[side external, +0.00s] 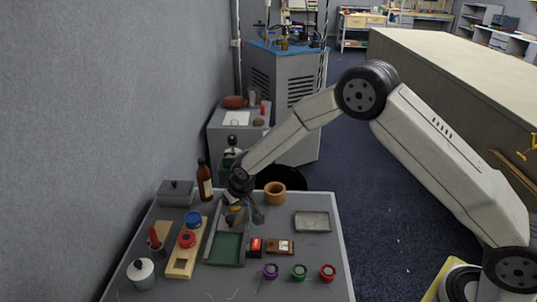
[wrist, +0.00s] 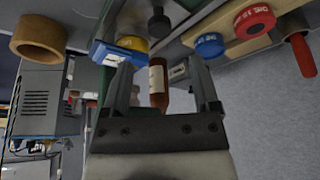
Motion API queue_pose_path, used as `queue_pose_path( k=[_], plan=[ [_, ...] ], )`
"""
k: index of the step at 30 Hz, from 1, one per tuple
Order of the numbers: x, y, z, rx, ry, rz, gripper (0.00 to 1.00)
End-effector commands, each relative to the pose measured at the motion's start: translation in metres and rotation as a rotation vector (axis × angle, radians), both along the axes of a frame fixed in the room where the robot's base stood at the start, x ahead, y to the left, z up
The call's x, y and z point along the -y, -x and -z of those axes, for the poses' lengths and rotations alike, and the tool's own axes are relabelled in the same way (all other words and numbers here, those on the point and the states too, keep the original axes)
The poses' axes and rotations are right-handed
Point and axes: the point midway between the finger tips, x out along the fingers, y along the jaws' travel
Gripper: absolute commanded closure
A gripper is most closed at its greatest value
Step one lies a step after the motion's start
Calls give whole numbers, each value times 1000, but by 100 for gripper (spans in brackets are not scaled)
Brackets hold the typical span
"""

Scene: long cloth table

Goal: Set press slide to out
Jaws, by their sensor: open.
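A grey-railed frame with a green bed (side external: 227,247) stands on the table in the side external view. It looks like the press, but its slide is not clearly told apart, as my gripper covers its far end. My gripper (side external: 243,209) points down over that far end. In the wrist view my gripper (wrist: 160,62) is open, with nothing clearly between the fingers. A blue labelled block (wrist: 113,54) and a yellow round part (wrist: 132,43) show by one fingertip. Contact cannot be told.
A wooden block with blue and red round pieces (side external: 183,262) stands left of the frame. A brown bottle (side external: 205,182) and a wooden ring (side external: 275,192) stand near my gripper. A grey tray (side external: 313,222) lies right; several coloured spools line the front.

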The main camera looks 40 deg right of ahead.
Motion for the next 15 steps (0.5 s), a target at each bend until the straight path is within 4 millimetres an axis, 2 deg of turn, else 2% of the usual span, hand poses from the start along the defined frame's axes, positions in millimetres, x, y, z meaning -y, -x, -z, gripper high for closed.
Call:
queue_pose_path(
  k=[15],
  plan=[
    [0,-18,46,-1,-1,0,22]
  ],
)
